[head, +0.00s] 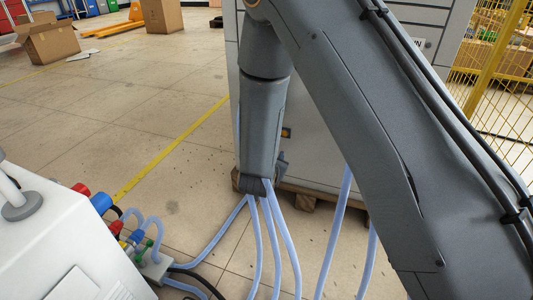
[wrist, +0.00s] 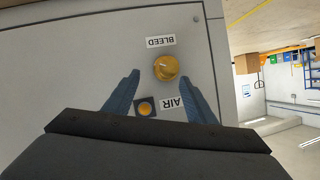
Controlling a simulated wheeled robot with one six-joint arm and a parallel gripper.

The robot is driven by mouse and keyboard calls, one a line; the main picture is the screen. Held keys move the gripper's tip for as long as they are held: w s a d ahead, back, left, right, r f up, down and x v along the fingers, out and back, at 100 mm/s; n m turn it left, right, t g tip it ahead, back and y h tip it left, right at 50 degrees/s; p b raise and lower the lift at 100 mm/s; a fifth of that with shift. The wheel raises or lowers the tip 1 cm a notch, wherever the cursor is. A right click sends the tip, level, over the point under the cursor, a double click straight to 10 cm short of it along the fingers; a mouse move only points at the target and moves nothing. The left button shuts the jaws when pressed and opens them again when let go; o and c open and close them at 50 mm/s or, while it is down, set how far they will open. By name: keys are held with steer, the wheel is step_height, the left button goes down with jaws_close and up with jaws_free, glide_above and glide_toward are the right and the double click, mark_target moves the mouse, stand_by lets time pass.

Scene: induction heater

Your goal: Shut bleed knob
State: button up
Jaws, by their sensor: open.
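The yellow bleed knob (wrist: 166,67) is on a light grey panel in the wrist view, beside an upside-down BLEED label (wrist: 160,41). My gripper (wrist: 162,80) has its two blue fingers spread apart, with nothing between them. The knob shows just beyond the fingertips, near the middle of the gap. I cannot tell how far the fingers are from the panel. In the head view my arm hides the knob, and the gripper cannot be made out clearly.
Blue hoses (head: 285,235) run along the floor below my arm. A white machine (head: 60,245) stands at left, a yellow fence (head: 490,60) at right.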

steer(key=s+a+f+m+t+h, duration=0.1)
steer(key=s+a+f+t+h, duration=0.1)
steer(key=s+a+f+t, duration=0.15)
steer(key=b+x, duration=0.4)
steer(key=x, duration=0.3)
steer(key=shift+w+d+r, duration=0.25)
steer(key=shift+d+r, duration=0.05)
steer(key=shift+r, duration=0.15)
steer(key=shift+t, duration=0.25)
steer(key=c, duration=0.9)
